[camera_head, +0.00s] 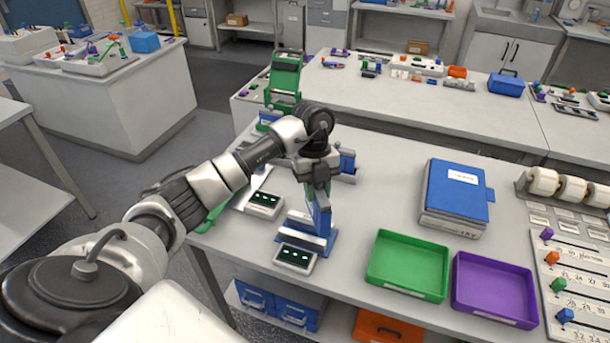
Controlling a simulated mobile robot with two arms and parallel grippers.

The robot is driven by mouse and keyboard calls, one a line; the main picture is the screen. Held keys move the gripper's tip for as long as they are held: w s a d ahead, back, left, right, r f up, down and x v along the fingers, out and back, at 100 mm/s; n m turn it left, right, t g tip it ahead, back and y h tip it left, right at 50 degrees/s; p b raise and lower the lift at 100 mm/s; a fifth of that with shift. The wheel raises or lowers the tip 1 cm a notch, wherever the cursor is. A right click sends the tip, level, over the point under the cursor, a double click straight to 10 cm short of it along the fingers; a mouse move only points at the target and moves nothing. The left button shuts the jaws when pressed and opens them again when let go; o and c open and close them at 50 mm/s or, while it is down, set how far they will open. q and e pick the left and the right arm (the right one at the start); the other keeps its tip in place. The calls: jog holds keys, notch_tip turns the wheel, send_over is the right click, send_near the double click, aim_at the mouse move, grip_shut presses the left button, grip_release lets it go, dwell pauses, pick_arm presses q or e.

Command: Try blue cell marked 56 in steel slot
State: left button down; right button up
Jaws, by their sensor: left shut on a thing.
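My left gripper (319,184) reaches in from the left and points down over the bench. It is shut on a blue cell (321,217), which hangs upright below the fingers. No number is readable on it. Directly beneath is a holder (291,234) with a blue base and pale metal-looking bars. I cannot tell whether the cell's lower end is seated in it or just above it. A small display box (295,257) with green marks sits at the holder's front. Which slot is the steel one is not clear. My right gripper is not in view.
A second display box (264,204) stands behind to the left. A green tray (408,265) and a purple tray (494,289) lie right of the holder, both empty. A rack with colored knobs (573,272) stands at far right.

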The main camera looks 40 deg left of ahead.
pick_arm(q)
jog(key=n, duration=0.1)
jog(key=a+n+t, duration=0.1)
jog(key=n, duration=0.1)
jog(key=a+n+p, duration=0.1)
jog(key=n, duration=0.1)
jog(key=shift+r+h, duration=0.1)
jog(key=shift+h, duration=0.3)
notch_tip(320, 180, down, 6)
jog(key=a+n+t+b, duration=0.1)
jog(key=n+b, duration=0.2)
jog(key=n, duration=0.2)
jog(key=shift+w+a+t, duration=0.15)
jog(key=shift+a+t, duration=0.1)
jog(key=shift+t, duration=0.15)
dwell(1.0)
jog(key=shift+f, duration=0.8)
dwell(0.6)
jog(key=shift+f+b, duration=0.9)
jog(key=shift+f, duration=0.35)
dwell(0.6)
jog(key=shift+r, duration=0.1)
dwell(0.9)
